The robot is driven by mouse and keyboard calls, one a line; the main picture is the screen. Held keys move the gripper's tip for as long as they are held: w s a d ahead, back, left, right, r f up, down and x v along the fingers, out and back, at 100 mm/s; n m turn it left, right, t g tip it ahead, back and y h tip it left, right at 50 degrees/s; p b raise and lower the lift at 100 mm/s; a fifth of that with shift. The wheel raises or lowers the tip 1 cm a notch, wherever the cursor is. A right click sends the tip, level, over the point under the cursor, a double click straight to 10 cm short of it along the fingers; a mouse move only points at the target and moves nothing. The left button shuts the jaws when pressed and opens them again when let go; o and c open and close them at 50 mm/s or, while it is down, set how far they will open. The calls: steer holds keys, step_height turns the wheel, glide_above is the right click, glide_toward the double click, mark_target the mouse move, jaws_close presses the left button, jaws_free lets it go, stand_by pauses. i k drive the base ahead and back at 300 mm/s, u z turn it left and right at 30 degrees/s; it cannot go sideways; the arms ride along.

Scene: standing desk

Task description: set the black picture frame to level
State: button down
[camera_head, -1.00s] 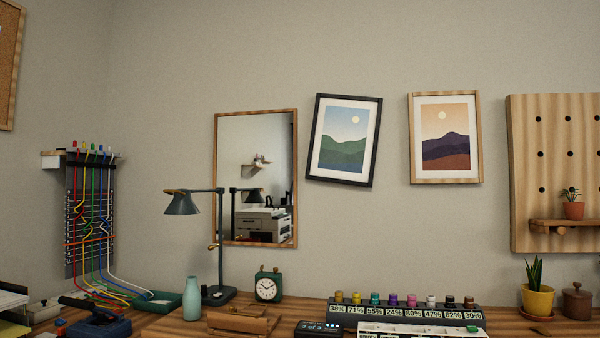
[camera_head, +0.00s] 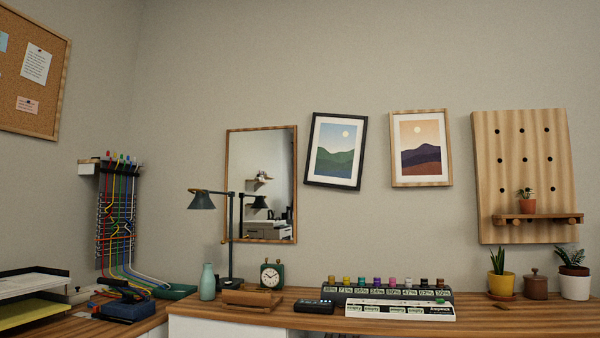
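The black picture frame (camera_head: 336,151) hangs on the wall between the mirror and a wooden frame. It holds a print of green hills under a pale sun. It is tilted a little clockwise, its top edge sloping down to the right. The wooden picture frame (camera_head: 420,148) to its right, with purple and orange hills, hangs nearly straight. My gripper is not in view.
A mirror (camera_head: 261,184) hangs left of the black frame, with a desk lamp (camera_head: 203,200) before it. A pegboard (camera_head: 522,160) is at the right. Below, the desk (camera_head: 480,322) bears a clock (camera_head: 272,274) and a row of small jars (camera_head: 377,283). The wall around the frames is clear.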

mark_target(336, 149)
steer(key=z, duration=0.15)
steer(key=i, duration=0.75)
steer(key=u, duration=0.65)
steer(key=i, duration=0.75)
steer(key=u, duration=0.8)
